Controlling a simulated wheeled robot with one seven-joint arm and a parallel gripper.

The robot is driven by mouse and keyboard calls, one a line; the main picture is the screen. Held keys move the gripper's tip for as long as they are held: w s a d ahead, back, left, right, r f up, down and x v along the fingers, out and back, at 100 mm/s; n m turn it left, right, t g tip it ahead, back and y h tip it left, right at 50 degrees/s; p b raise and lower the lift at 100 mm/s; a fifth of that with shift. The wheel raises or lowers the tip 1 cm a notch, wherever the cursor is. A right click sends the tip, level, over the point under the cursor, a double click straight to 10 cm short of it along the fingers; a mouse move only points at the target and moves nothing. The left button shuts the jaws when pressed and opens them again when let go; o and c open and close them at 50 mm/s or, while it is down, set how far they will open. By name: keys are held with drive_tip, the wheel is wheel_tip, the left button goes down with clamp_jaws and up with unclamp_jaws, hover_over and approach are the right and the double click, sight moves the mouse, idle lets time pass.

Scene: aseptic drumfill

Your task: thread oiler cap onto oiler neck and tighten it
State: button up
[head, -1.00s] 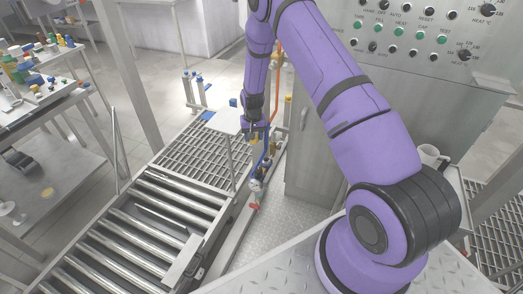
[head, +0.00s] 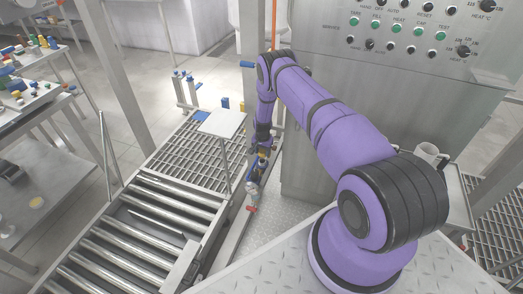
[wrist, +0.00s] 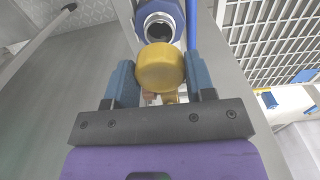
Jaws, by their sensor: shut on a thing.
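In the wrist view, a yellow cap (wrist: 160,67) sits between the two blue fingertips of my gripper (wrist: 161,82), which is shut on it. Just beyond the cap is a blue oiler body with an open, silver-rimmed neck (wrist: 160,29); its dark mouth shows. The cap looks apart from the mouth and off to its near side, though it overlaps the rim's lower edge in the picture. In the head view, my gripper (head: 262,148) is low by the blue pipework beside the conveyor; the cap and neck are too small to make out there.
A small pale plate on a post (head: 223,123) stands just left of my gripper. A roller conveyor (head: 140,225) and floor grating (head: 188,155) lie to the left. A grey control cabinet (head: 330,160) stands close on the right. A red-handled valve (head: 251,208) sits below.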

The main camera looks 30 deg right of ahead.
sight(262, 156)
drive_tip(key=shift+s, duration=0.1)
idle(0.3)
drive_tip(key=shift+f, duration=2.05)
drive_tip(key=shift+f, duration=1.05)
